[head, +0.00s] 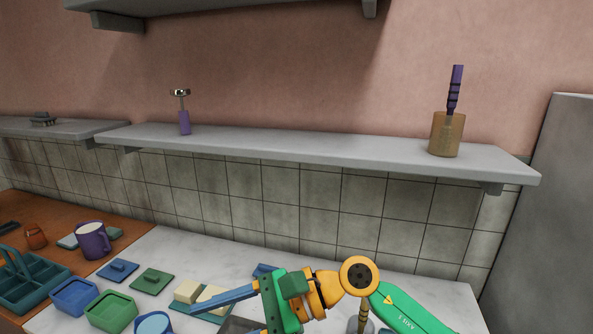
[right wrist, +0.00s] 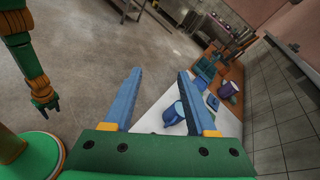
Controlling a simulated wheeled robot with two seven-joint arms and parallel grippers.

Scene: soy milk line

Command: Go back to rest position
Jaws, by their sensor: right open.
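My right arm comes in from the lower right in the head view. Its right gripper (head: 197,304) points left over the counter, with blue fingers seen nearly edge-on. In the right wrist view the right gripper (right wrist: 158,74) has its two blue fingers wide apart, with nothing between them. My left gripper (right wrist: 47,106) hangs over the open floor at the left of the right wrist view; it is small, and its opening cannot be judged. The left gripper is outside the head view.
The white counter (head: 340,268) holds blue and green containers, lids and pale blocks (head: 188,291) under or near the right gripper. A purple mug (head: 93,240) stands at left. The wall shelf (head: 300,147) holds a wooden pot (head: 446,134). Grey floor (right wrist: 85,60) is clear.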

